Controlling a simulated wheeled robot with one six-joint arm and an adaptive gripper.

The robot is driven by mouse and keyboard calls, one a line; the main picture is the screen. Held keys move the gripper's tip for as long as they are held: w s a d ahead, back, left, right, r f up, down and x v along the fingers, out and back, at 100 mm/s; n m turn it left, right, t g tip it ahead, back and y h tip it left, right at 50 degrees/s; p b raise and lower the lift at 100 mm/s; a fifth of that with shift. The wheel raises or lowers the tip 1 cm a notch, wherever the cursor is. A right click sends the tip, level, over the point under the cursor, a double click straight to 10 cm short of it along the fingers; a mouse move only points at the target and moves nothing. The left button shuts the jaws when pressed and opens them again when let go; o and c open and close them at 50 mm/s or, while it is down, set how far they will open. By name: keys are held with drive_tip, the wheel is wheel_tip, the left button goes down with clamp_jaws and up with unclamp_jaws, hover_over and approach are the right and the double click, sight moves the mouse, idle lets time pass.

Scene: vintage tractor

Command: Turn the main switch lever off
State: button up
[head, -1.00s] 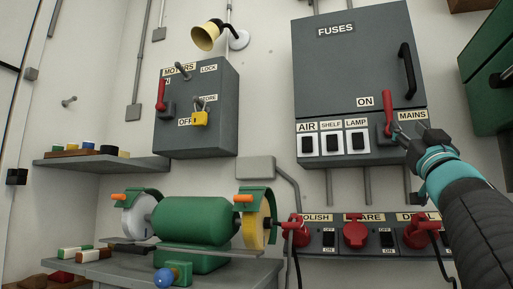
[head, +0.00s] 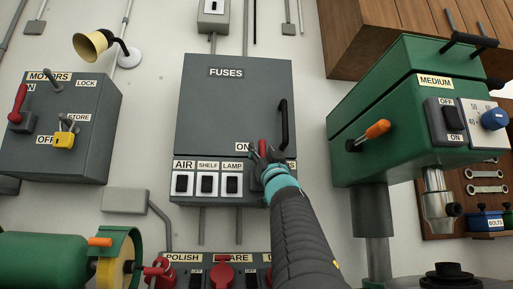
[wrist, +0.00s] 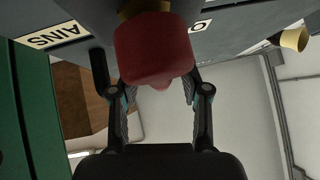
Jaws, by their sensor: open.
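The main switch lever has a red handle (head: 263,147) and stands up beside the ON label at the lower right of the grey fuse box (head: 235,105). My gripper (head: 265,158) is at the lever and hides its lower part and most of the MAINS label. In the wrist view the red handle (wrist: 153,48) is large, at the top, between the two spread fingers of my gripper (wrist: 153,85). The fingers are open; whether either touches the handle cannot be told.
AIR, SHELF and LAMP switches (head: 208,184) sit just left of the lever. A black door handle (head: 284,124) is above it. A green drill press (head: 400,110) stands to the right. The red-levered motors box (head: 62,125) is at left.

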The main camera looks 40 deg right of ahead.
drive_tip(key=shift+w+r, duration=0.2)
clamp_jaws()
